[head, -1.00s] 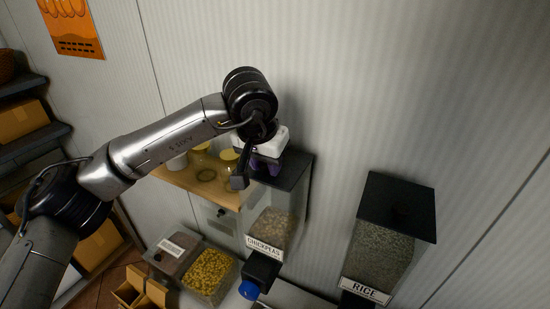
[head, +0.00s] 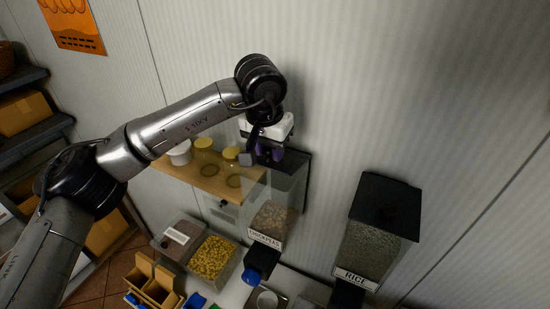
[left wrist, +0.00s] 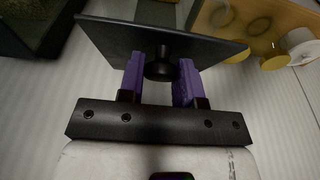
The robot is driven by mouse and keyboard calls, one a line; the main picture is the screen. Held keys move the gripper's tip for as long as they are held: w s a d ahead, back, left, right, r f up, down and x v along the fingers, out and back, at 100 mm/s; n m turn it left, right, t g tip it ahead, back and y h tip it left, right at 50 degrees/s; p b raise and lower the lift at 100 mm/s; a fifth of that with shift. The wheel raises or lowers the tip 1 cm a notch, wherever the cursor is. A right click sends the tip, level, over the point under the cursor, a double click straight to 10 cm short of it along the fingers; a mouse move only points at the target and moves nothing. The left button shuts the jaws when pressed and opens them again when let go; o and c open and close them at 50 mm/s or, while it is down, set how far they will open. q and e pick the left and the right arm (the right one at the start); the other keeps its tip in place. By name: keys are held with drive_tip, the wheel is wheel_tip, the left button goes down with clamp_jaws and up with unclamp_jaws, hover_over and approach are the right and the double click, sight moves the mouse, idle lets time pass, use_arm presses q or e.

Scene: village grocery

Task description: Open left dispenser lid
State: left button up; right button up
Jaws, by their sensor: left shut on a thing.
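The left dispenser is a clear bin labelled CHICKPEAS (head: 272,218) against the wall, part full. Its flat black lid (head: 297,164) is at the top, partly hidden behind my left gripper. My left gripper (head: 270,153) has purple fingers and is shut on the lid's round black knob. In the left wrist view, the knob (left wrist: 160,66) is between the purple fingers (left wrist: 158,82), with the dark lid plate (left wrist: 215,48) spread beyond them. Whether the lid is clear of the bin's rim I cannot tell. My right gripper is not in view.
A RICE dispenser (head: 372,248) with a black lid stands to the right. A wooden shelf (head: 208,183) with yellow-lidded jars is close on the left. Bins of yellow goods (head: 212,257) and a wooden box (head: 152,282) are below.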

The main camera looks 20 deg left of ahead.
use_arm(q)
drive_tip(key=shift+w+d+r+g+p, duration=0.15)
drive_tip(key=shift+w+r+p, duration=0.3)
drive_tip(key=shift+p, duration=0.45)
drive_tip(key=shift+w+r+g+p, duration=0.25)
drive_tip(key=shift+r+p, duration=0.35)
drive_tip(key=shift+p, duration=0.3)
drive_tip(key=shift+w+d+r+g+p, duration=0.1)
drive_tip(key=shift+w+r+g+p, duration=0.35)
drive_tip(key=shift+w+r, duration=0.3)
drive_tip(key=shift+w, duration=0.2)
drive_tip(key=shift+w+r+g, duration=0.2)
drive_tip(key=shift+w+g, duration=0.05)
